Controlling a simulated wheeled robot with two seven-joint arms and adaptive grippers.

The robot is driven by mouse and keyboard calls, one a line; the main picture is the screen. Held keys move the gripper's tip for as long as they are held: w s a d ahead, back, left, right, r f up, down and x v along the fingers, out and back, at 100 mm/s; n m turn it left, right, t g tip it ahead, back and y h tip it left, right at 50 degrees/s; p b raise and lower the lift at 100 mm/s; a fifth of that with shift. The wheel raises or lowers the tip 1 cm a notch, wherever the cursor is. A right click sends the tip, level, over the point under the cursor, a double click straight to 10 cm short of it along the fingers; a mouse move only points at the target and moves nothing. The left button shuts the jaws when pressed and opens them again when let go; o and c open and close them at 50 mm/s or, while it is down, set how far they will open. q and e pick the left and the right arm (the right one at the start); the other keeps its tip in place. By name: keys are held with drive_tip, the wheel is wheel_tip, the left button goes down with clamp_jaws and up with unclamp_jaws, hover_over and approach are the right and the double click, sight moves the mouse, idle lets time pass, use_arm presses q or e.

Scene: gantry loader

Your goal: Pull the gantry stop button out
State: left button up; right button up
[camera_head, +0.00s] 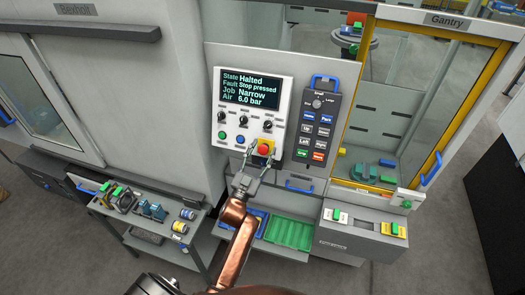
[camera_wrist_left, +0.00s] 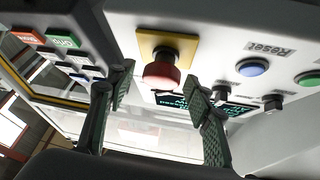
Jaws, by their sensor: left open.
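The red gantry stop button (camera_head: 264,149) sits on a yellow plate at the lower right of the white control panel (camera_head: 227,146). In the left wrist view the red stop button (camera_wrist_left: 161,71) shows as a mushroom head on its yellow plate (camera_wrist_left: 168,44). My left gripper (camera_head: 260,158) is open just below and in front of the button. In the left wrist view the fingers of my left gripper (camera_wrist_left: 162,90) stand apart on either side of the button, and I see no contact. The panel's screen (camera_head: 251,89) reads "Halted" and "Stop pressed". My right gripper is not in view.
A blue Reset button (camera_wrist_left: 252,67) and a green button (camera_wrist_left: 308,78) are close by on the panel. A grey pendant (camera_head: 315,122) with several keys hangs to the right. A green bin (camera_head: 288,234) and a tool cart (camera_head: 150,226) stand below.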

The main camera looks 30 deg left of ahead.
use_arm(q)
drive_tip(key=shift+s+f, duration=0.1)
drive_tip(key=shift+s, duration=0.1)
drive_tip(key=v, duration=1.1)
drive_tip(key=shift+s, duration=0.25)
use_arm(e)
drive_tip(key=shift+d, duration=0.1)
use_arm(q)
drive_tip(key=shift+f, duration=0.15)
